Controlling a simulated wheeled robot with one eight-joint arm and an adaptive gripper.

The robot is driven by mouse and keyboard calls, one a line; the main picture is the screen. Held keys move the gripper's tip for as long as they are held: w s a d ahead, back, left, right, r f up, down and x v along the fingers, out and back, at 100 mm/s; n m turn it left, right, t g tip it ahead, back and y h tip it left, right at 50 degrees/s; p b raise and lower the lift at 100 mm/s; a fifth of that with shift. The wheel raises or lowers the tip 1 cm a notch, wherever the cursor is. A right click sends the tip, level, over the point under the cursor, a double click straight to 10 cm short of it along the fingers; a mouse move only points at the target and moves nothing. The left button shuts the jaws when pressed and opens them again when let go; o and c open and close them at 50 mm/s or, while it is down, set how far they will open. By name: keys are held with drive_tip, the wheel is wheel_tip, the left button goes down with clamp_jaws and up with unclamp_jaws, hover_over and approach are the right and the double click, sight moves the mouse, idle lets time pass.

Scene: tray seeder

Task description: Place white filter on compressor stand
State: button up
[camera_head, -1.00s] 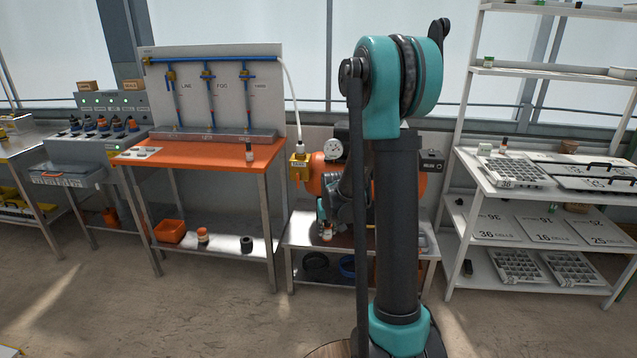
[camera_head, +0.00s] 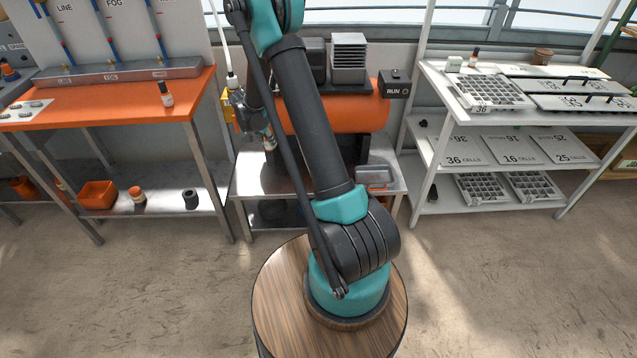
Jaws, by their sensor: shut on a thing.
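My gripper (camera_head: 268,141) is in front of the left end of the orange compressor (camera_head: 345,115), over the left part of the metal compressor stand (camera_head: 320,180). It is shut on a small, pale piece at its tip, which I take to be the white filter (camera_head: 269,147). The piece is tiny and partly hidden by the fingers. I cannot tell whether it touches the stand top. My arm hides part of the compressor and the middle of the stand.
Left stands an orange-topped bench (camera_head: 110,103) with a small bottle (camera_head: 166,95) on top. Its lower shelf holds an orange bin (camera_head: 98,194), an orange-white piece (camera_head: 137,196) and a black piece (camera_head: 190,199). A grey tray (camera_head: 375,175) sits on the stand's right. White shelves (camera_head: 428,155) stand right.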

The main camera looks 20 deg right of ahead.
drive_tip(key=f+m, duration=0.1)
drive_tip(key=f, duration=0.7)
drive_tip(key=w+a+f+m, duration=0.1)
drive_tip(key=f, duration=0.6)
drive_tip(key=w+f+m+g, duration=0.1)
drive_tip(key=f, duration=0.7)
drive_tip(key=shift+w+a+f+h, duration=0.2)
drive_tip(key=shift+f+h, duration=0.1)
drive_tip(key=shift+f, duration=0.1)
drive_tip(key=o, duration=1.1)
